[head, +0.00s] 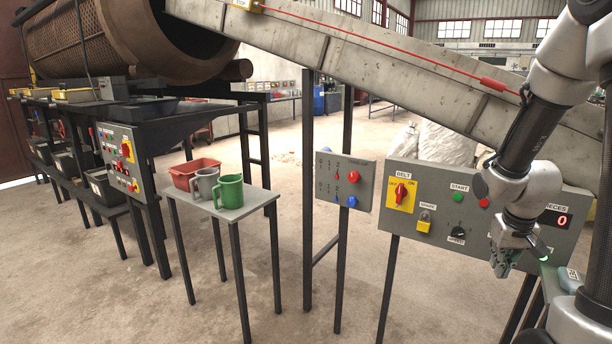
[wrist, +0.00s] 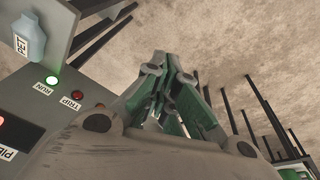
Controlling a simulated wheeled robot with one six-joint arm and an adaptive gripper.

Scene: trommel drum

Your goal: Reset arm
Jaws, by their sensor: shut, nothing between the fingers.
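My gripper (head: 502,268) hangs in front of the right part of the grey belt panel (head: 440,236), fingers pointing down. In the wrist view my gripper (wrist: 160,62) has its fingers together with nothing between them. The panel carries a red belt switch (head: 401,194) on a yellow plate, a green start button (head: 458,198), a red button (head: 484,203) and a black knob (head: 458,232). The pieces display (head: 556,219) reads 0. In the wrist view the green RUN lamp (wrist: 52,81) is lit and the TRIP lamp (wrist: 77,96) looks dark. My arm hides part of the panel.
The conveyor (head: 340,50) slopes overhead with a red pull cord. A pale-blue PET-labelled item (wrist: 28,38) is near my gripper.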

